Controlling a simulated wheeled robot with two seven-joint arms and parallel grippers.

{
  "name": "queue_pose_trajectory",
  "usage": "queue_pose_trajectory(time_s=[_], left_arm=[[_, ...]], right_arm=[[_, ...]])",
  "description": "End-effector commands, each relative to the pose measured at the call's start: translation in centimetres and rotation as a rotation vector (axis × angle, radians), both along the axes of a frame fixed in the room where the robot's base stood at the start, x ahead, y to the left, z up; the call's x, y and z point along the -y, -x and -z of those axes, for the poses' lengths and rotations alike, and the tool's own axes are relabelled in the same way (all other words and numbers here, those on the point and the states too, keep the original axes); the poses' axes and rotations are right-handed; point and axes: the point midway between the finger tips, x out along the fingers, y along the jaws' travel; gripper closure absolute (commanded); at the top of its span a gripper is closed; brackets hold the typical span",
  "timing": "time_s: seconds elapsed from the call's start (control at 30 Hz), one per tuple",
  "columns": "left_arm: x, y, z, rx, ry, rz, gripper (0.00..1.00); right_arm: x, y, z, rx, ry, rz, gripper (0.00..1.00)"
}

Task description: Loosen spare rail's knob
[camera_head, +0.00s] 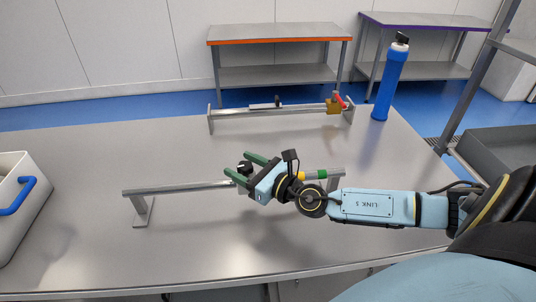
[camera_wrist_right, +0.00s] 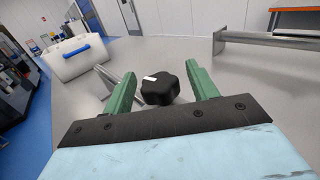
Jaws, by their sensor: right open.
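A near rail (camera_head: 180,188) stands on posts on the steel table. A black lobed knob (camera_wrist_right: 160,90) with a white mark shows in the right wrist view; in the head view the knob (camera_head: 245,166) is small and partly hidden by my gripper. My right gripper (camera_head: 245,168), with green fingers, is open. In the right wrist view the knob lies between the fingers, with gaps on both sides. Part of the near rail is hidden behind my gripper and arm. My left gripper is not in view.
A second rail (camera_head: 240,115) stands further back, with a brass-coloured block (camera_head: 333,106) and a red lever (camera_head: 341,99). A blue bottle (camera_head: 388,85) stands at the back right. A white tub (camera_head: 32,215) with a blue handle sits at the left. The table front is clear.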

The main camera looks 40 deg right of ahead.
Motion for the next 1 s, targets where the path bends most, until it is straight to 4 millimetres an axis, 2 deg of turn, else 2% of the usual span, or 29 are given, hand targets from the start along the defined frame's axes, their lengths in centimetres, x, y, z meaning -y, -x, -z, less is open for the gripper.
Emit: queue_pose_trajectory(time_s=[0.2,0.6,0.8,1.0], left_arm=[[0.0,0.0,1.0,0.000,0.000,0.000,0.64],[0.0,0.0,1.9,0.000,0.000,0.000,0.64],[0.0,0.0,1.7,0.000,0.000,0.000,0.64],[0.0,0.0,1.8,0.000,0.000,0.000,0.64]], right_arm=[[1.0,3.7,0.3,-0.005,0.004,-0.004,0.42],[2.6,9.2,0.1,-0.003,0.003,-0.005,0.42],[3.2,10.9,0.0,-0.001,0.003,-0.001,0.42],[3.3,11.4,-0.1,0.001,0.000,-0.002,0.42]])
